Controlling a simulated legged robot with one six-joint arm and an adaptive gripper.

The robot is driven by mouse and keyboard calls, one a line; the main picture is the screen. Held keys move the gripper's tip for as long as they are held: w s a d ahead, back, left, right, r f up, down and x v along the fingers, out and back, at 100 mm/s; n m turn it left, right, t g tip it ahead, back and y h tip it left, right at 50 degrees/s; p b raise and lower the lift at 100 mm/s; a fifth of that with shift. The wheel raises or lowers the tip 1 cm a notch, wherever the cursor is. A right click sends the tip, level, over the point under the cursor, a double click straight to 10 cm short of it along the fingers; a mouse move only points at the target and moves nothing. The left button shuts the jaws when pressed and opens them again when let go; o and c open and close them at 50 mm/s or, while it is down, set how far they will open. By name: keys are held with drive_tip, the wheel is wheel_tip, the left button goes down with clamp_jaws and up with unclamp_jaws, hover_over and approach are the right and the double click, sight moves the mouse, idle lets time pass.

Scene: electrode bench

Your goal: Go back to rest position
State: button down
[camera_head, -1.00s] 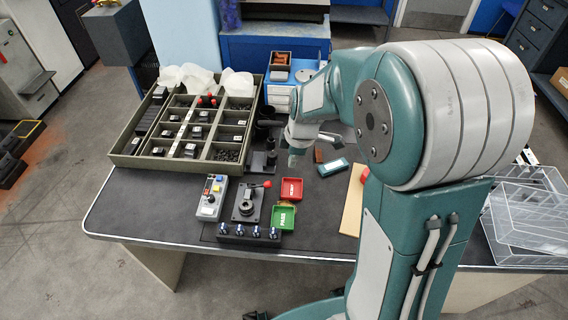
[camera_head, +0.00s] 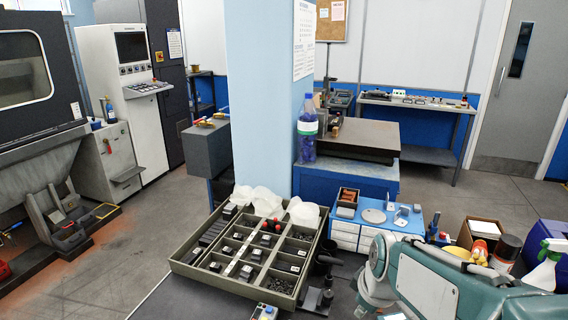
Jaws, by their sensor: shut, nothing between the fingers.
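My arm (camera_head: 450,285) shows at the lower right of the head view as teal and grey links. It reaches leftward over the right part of the dark bench (camera_head: 190,299). The wrist end (camera_head: 371,292) is low, close to the bottom edge of the picture. No object is seen held by the arm.
A compartment tray (camera_head: 190,271) with small dark parts and white bags stands left of my arm. Behind the arm are a blue-and-white drawer unit (camera_head: 345,239), a spray bottle (camera_head: 546,268) and a cardboard box (camera_head: 478,231). A light-blue column (camera_head: 258,100) rises behind the tray.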

drive_tip(key=s+r+m+t, duration=0.2)
drive_tip(key=s+r+m, duration=0.4)
drive_tip(key=s+m, duration=0.3)
drive_tip(key=s, duration=0.4)
drive_tip(key=shift+h, duration=0.4)
